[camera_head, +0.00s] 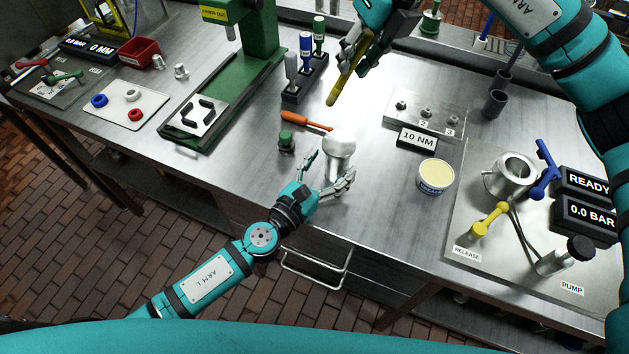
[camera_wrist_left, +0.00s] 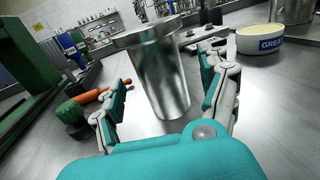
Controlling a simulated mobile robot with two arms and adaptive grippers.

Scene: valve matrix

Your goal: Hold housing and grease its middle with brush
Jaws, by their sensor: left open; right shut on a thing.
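The housing (camera_head: 339,148) is a silver metal cylinder with a wider rim, standing upright on the bench near its front edge. It also stands between my left fingers in the left wrist view (camera_wrist_left: 162,80). My left gripper (camera_head: 328,172) is open around the housing's near side, with a gap on each side. My right gripper (camera_head: 362,57) is shut on the yellow-handled brush (camera_head: 345,75), which points down and left above the bench; its tip is hard to make out. A white tub of pale grease (camera_head: 436,174) stands right of the housing, its label partly readable in the left wrist view (camera_wrist_left: 268,40).
A "10 NM" display (camera_head: 417,139) and a metal block with fittings (camera_head: 425,113) stand behind the tub. A green press (camera_head: 262,40) is at left, a pump plate (camera_head: 480,238) at right.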

